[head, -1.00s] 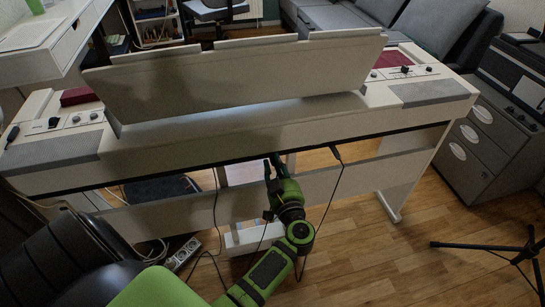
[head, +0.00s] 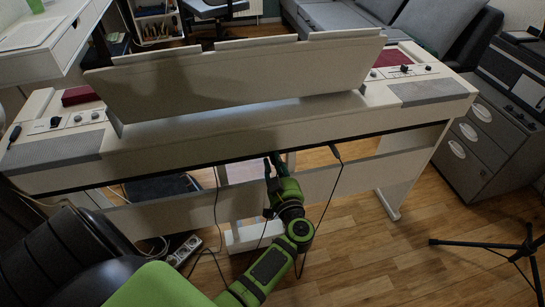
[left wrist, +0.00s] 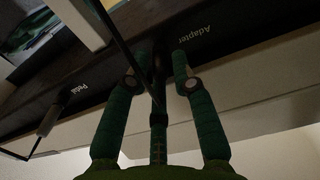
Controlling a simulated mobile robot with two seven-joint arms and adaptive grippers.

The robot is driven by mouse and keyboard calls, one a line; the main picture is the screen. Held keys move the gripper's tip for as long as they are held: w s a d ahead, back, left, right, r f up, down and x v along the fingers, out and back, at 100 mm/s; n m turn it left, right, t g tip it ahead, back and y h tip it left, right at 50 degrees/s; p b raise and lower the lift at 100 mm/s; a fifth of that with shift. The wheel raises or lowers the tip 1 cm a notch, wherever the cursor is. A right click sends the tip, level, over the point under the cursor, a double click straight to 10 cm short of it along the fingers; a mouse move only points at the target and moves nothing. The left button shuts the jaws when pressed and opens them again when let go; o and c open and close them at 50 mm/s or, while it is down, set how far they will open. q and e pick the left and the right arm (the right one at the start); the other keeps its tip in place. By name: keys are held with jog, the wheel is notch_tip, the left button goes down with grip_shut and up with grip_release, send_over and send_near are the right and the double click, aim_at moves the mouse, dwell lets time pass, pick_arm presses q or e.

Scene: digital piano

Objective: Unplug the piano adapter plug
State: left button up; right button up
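The white digital piano (head: 290,135) stands in the middle of the head view, its back edge toward me. My left gripper (head: 273,160) reaches up under this edge; its fingertips are partly hidden. In the left wrist view, my left gripper (left wrist: 160,60) has its two green fingers apart, one on each side of the dark adapter plug (left wrist: 157,90), beside the "Adapter" label. Gaps show between plug and fingers. The plug's far end is dark and its socket is not clear. My right gripper is not in view.
A second plug (left wrist: 47,118) sits by the "Pedal" label. A black cable (left wrist: 122,45) crosses in front of my left finger. Cables hang below the piano near a power strip (head: 184,251). A black chair (head: 65,260) stands at left, a tripod stand (head: 490,247) at right.

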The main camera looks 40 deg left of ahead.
pick_arm(q)
grip_shut()
jog(key=shift+p+v, duration=0.6)
jog(key=shift+v, duration=0.35)
dwell(0.4)
jog(key=shift+p+v, duration=0.9)
jog(key=shift+v, duration=1.6)
